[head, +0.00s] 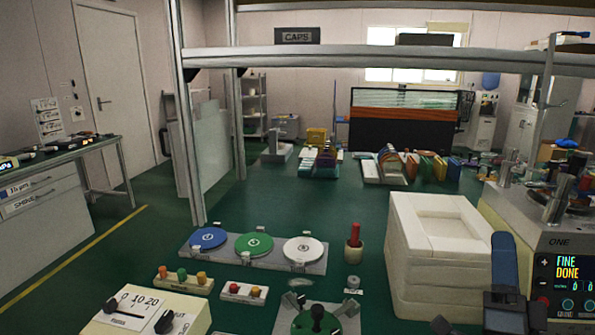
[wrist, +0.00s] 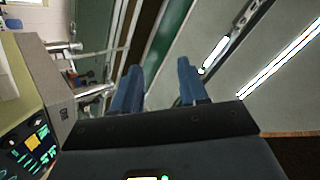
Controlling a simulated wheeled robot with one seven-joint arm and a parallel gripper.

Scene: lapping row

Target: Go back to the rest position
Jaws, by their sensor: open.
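My gripper (wrist: 158,82) shows in the wrist view with its two blue fingers apart and nothing between them. In the head view part of it (head: 504,262) stands at the lower right, in front of the machine (head: 555,240) marked ONE, with a blue finger upright. Most of the arm is outside the head view. The wrist view is turned on its side and shows the machine's lit panel (wrist: 28,148) at the lower left and ceiling lights.
A white block with a hollow top (head: 437,270) stands left of my gripper. A tray (head: 190,265) with blue, green and white discs, a red-handled tool (head: 354,240) and a dial box (head: 140,315) are further left. An overhead frame (head: 350,58) crosses above.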

